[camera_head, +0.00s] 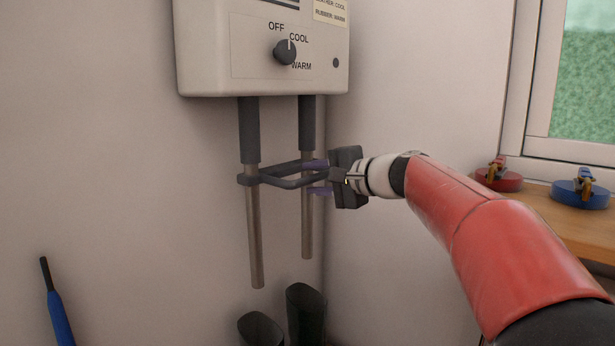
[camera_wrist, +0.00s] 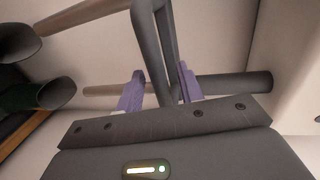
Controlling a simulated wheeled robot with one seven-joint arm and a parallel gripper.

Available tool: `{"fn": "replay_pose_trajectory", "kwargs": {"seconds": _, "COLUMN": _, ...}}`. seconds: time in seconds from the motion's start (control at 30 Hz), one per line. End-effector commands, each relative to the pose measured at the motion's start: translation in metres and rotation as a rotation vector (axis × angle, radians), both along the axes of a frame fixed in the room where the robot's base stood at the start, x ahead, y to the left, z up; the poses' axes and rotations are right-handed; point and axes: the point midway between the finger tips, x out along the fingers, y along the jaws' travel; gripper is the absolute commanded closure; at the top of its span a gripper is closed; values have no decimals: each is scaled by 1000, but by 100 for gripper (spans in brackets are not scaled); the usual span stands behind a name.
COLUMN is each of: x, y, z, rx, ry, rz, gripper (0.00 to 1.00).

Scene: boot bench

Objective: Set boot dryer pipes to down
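The boot dryer box (camera_head: 262,75) hangs on the wall with two metal pipes, a left one (camera_head: 255,235) and a right one (camera_head: 307,220), pointing down from dark sleeves. A dark looped bar (camera_head: 285,180) joins the pipes at mid-height and sticks out to the right. In the wrist view the bar (camera_wrist: 165,50) runs between my purple fingers. My gripper (camera_head: 318,178) is at the bar's right end, its fingers apart on either side of it. A gap shows beside the left finger in the wrist view. The dial (camera_head: 285,52) points up, near COOL.
Two dark boots, one (camera_head: 261,330) and another (camera_head: 305,312), stand below the pipes. A blue-handled object (camera_head: 58,318) is at lower left. A wooden ledge (camera_head: 560,217) at right holds a red item (camera_head: 498,180) and a blue item (camera_head: 580,192) under a window.

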Motion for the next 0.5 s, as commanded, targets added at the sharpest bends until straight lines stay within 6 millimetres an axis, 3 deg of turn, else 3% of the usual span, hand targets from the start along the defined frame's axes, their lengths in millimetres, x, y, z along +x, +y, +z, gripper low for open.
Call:
{"fn": "replay_pose_trajectory", "kwargs": {"seconds": 0.2, "x": 14, "y": 18, "z": -5, "rx": -1, "ry": 0, "rz": 1, "gripper": 63}}
{"fn": "replay_pose_trajectory", "kwargs": {"seconds": 0.5, "x": 15, "y": 20, "z": -6, "rx": -2, "ry": 0, "rz": -1, "gripper": 63}}
